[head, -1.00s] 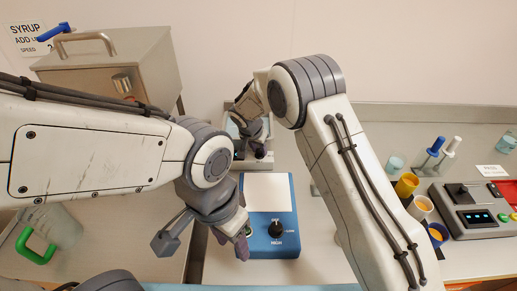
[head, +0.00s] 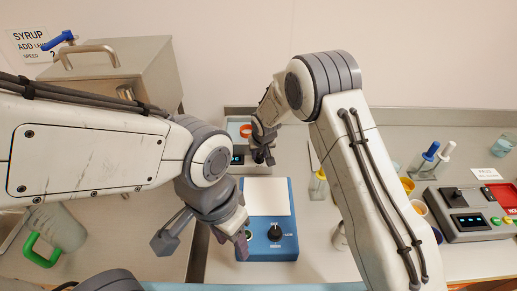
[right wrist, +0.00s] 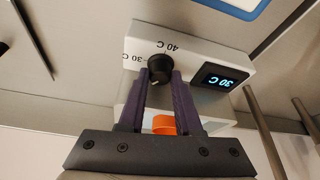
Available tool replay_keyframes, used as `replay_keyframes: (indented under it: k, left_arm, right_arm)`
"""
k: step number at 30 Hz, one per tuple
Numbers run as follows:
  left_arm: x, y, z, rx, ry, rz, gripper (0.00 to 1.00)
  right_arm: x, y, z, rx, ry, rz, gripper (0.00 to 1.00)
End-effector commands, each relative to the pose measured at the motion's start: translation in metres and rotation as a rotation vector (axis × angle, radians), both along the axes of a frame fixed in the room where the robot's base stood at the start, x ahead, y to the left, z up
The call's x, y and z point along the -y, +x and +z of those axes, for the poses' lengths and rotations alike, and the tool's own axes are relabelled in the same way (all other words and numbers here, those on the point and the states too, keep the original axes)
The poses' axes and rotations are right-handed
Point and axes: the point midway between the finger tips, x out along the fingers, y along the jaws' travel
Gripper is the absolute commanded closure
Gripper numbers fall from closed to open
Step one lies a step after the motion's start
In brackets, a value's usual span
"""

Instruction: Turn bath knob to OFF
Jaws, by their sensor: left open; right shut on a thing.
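The white bath (right wrist: 200,50) fills the middle of the right wrist view. Its black knob (right wrist: 158,62) sits by the labels 30 C and 40 C, and its display (right wrist: 222,80) reads 30 C. My right gripper (right wrist: 160,80) is shut on the knob, one purple finger on each side. I cannot clearly read where the knob points. In the head view, my right gripper (head: 262,157) is at the front of the bath at the back, hiding the knob. My left gripper (head: 232,240) is open and empty, over the left edge of a blue device.
The blue device (head: 250,253) has a white top and a black knob (head: 275,232). A steel box (head: 110,75) stands back left, above a green-handled jug (head: 60,228). Bottles, cups and a grey control box (head: 465,222) are at right. An orange ring (head: 246,131) is in the bath.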

Motion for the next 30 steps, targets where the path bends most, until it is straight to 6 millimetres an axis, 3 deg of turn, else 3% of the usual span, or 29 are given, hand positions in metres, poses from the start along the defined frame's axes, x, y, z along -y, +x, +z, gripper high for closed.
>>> replay_keyframes:
  k: [2, 7, 21, 30]
  left_arm:
    - [0.0, 0.0, 0.011, 0.0, 0.0, 0.001, 0.5]
    - [0.0, 0.0, 0.009, 0.0, 0.0, 0.001, 0.5]
    - [0.0, 0.0, -0.043, 0.0, 0.0, -0.002, 0.5]
    - [0.0, 0.0, -0.056, 0.0, 0.0, -0.003, 0.5]
  right_arm:
    - [0.001, 0.001, 0.005, 0.002, 0.002, 0.051, 1.0]
    - [0.002, 0.002, 0.001, 0.004, 0.002, 0.169, 1.0]
    - [0.003, 0.003, -0.003, 0.008, 0.0, 0.417, 1.0]
    - [0.003, 0.003, 0.0, 0.005, -0.002, 0.475, 1.0]
